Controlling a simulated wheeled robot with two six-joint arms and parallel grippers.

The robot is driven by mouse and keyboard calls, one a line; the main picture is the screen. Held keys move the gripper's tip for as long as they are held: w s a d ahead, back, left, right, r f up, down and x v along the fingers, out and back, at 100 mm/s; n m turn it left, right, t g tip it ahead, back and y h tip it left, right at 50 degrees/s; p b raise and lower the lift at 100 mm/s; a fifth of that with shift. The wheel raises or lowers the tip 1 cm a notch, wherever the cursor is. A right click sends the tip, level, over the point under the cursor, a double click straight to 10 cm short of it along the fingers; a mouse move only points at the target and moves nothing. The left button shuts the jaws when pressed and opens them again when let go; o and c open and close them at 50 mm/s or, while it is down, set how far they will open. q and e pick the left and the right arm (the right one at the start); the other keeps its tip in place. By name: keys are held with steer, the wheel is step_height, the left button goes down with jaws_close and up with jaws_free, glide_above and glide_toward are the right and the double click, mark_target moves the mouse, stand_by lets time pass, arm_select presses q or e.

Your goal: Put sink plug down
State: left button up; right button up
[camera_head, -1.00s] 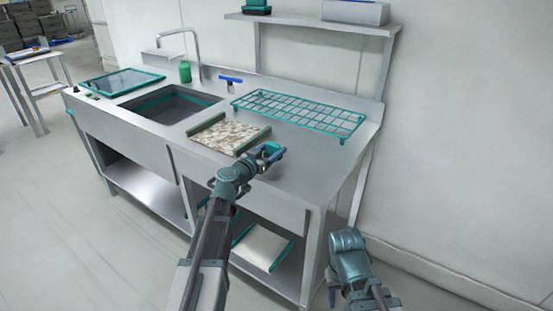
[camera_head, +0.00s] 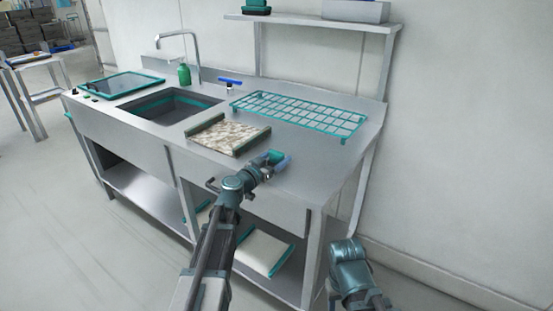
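My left gripper (camera_head: 279,161) is over the front right part of the steel counter (camera_head: 310,170), close to the cutting board's right end. Small teal and bright blue parts show at its tip. I cannot tell whether these are fingers or a held thing, or how far the fingers are apart. I cannot make out a sink plug for certain. The sink basin (camera_head: 170,106) is at the left of the counter and looks empty. My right arm is low at the right, and its gripper does not show.
A speckled board (camera_head: 228,136) with green end bars lies between the sink and my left gripper. Behind it are a teal wire rack (camera_head: 305,115) and a small blue-handled thing (camera_head: 230,81). A green bottle (camera_head: 184,75) stands by the tap (camera_head: 197,55). The counter's front right is bare.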

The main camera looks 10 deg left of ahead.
arm_select(q)
steer(key=shift+o, duration=0.8)
